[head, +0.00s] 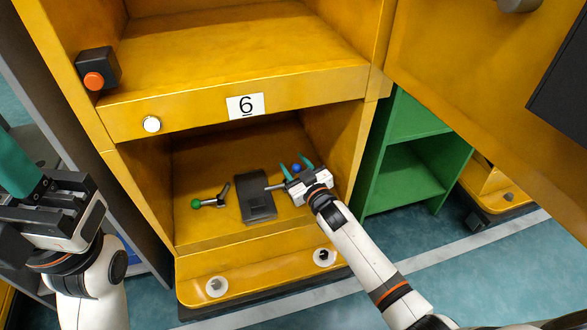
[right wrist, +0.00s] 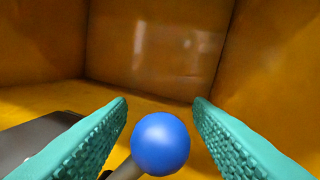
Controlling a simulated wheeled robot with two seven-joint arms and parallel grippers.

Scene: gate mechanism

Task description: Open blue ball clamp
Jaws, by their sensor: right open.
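The blue ball (head: 296,168) of the clamp lever is inside the lower yellow compartment, right of a dark grey block (head: 256,196). In the right wrist view the blue ball (right wrist: 160,144) sits on a grey rod between the two teal fingers. My right gripper (head: 298,165) is open with a finger on either side of the ball; gaps show between ball and fingers. A green ball (head: 196,204) on a similar lever lies left of the block. My left gripper (head: 22,165) is at the left edge, outside the cabinet; its fingertips are cut off by the frame.
The yellow cabinet (head: 235,107) has a label "6" and an upper compartment. A black box with an orange button (head: 94,81) is at its upper left. An open yellow door (head: 470,70) hangs at the right, above a green shelf (head: 405,170).

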